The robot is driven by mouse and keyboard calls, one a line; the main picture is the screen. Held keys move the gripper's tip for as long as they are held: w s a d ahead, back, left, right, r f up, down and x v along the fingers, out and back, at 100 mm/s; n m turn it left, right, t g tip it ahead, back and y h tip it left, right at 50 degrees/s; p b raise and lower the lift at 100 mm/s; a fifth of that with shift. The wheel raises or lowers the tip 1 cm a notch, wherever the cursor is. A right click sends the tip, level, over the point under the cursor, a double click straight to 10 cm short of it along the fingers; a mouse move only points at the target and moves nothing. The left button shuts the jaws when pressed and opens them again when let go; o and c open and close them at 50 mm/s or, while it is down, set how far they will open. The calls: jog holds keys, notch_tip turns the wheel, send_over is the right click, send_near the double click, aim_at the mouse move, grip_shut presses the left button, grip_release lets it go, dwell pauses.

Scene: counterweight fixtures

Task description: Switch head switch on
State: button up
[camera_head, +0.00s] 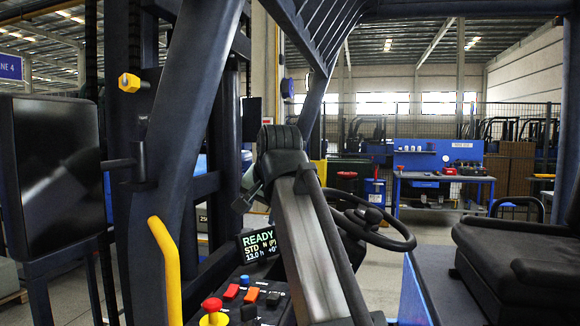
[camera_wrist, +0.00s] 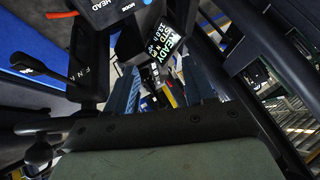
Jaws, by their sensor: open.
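The label HEAD (camera_wrist: 97,5) shows on a dark panel at the top edge of the wrist view, beside the label MODE. The switch belonging to it is cut off there.
A display reading READY (camera_head: 260,242) stands behind the panel. A red mushroom button (camera_head: 212,306) on a yellow base is at its left. A steering wheel (camera_head: 390,240) and a black seat (camera_head: 520,250) lie to the right. A yellow handrail (camera_head: 168,265) and frame posts are left.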

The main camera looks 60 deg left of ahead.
jog(key=w+d+r+m+g+y, duration=0.1)
jog(key=w+d+r+y, duration=0.1)
jog(key=w+r+y, duration=0.3)
jog(key=shift+w+d+r+m+y, duration=0.25)
jog(key=shift+w+r+m, duration=0.2)
jog(key=shift+r, duration=1.8)
